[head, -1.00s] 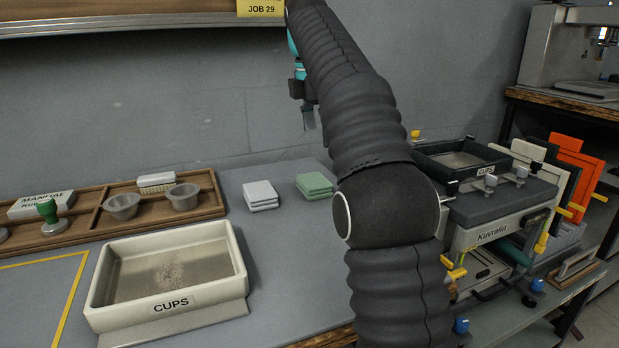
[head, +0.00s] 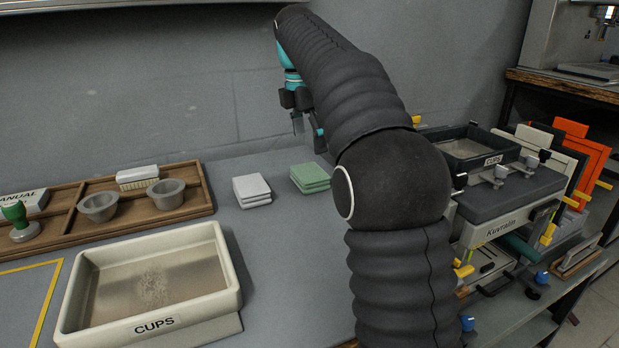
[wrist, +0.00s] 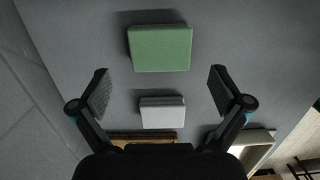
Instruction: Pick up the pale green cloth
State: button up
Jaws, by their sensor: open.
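The pale green cloth (head: 310,177) is a folded stack on the grey bench top, to the right of a folded white cloth (head: 252,190). In the wrist view the green cloth (wrist: 160,48) lies beyond the fingertips, near the top middle. The white cloth (wrist: 162,112) shows between the fingers there, below the green one. My gripper (wrist: 158,85) is open and empty, its two fingers spread wide. In the head view my gripper (head: 308,128) hangs above the bench close to the green cloth, partly hidden by my arm. Neither cloth is held.
A tray marked CUPS (head: 231,262) stands at the front left. Behind it is a wooden rack (head: 70,222) with grey cups and a brush. A machine (head: 500,226) with another CUPS tray stands to the right. The wall is close behind the bench.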

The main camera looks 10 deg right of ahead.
aim_at(310, 171)
notch_tip(310, 171, down, 2)
jog(key=shift+d+f, duration=0.15)
jog(key=shift+f, duration=0.1)
jog(key=shift+f+b, duration=0.75)
jog(key=shift+f, duration=1.95)
jog(key=c, duration=0.8)
jog(key=shift+o, duration=0.2)
